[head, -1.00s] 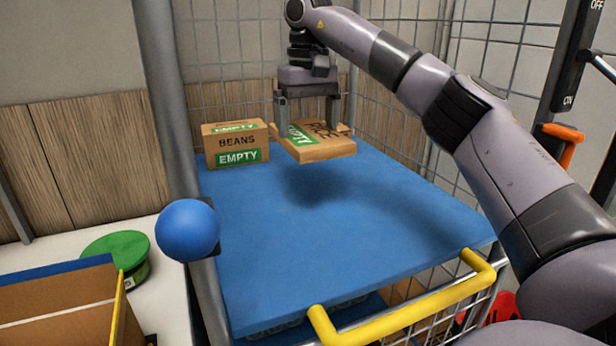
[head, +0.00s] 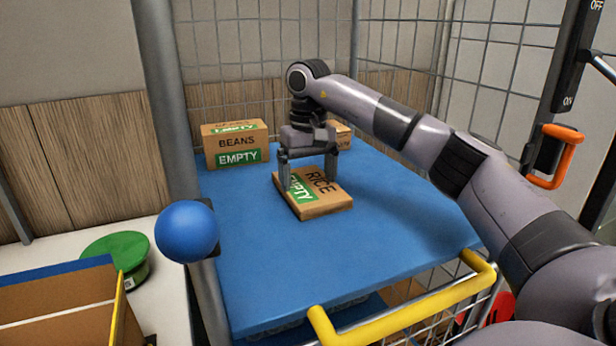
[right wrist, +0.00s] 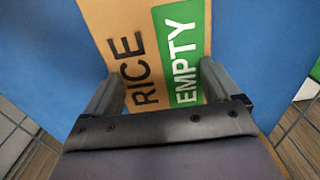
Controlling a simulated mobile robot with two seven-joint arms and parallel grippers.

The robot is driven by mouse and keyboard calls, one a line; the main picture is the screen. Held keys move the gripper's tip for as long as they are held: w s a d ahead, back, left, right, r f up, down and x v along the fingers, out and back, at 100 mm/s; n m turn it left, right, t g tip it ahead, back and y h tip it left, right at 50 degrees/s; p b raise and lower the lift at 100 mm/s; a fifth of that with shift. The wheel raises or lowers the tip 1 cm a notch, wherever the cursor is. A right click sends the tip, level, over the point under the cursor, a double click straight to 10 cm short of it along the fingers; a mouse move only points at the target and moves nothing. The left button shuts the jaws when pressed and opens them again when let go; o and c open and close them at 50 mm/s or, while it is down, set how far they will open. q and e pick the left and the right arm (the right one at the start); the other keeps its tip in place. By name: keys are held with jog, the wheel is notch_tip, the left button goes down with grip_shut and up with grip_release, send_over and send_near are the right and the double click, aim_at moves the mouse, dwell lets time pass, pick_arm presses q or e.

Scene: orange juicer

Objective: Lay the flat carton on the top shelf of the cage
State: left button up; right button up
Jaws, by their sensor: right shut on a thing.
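The flat carton (head: 318,207), brown with RICE and a green EMPTY label, lies flat at or just above the blue top shelf (head: 390,226) of the cage. I cannot tell for sure whether it touches. My right gripper (head: 308,184) points down with its fingers at two sides of the carton and is shut on it. In the right wrist view the carton (right wrist: 142,42) sits between the fingers (right wrist: 158,90), with blue shelf around it. My left gripper is not in view.
A BEANS carton (head: 235,145) stands at the shelf's back left. Another small carton (head: 341,135) is behind my right gripper. Wire mesh (head: 400,60) closes the back and right. A yellow handle (head: 400,305) and a blue ball (head: 187,231) are at the front. The front shelf is clear.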

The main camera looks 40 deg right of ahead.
aim_at(308, 183)
jog(key=o, duration=0.8)
jog(key=shift+r, duration=0.1)
notch_tip(308, 183, up, 12)
jog(key=shift+f, duration=0.1)
dwell(0.6)
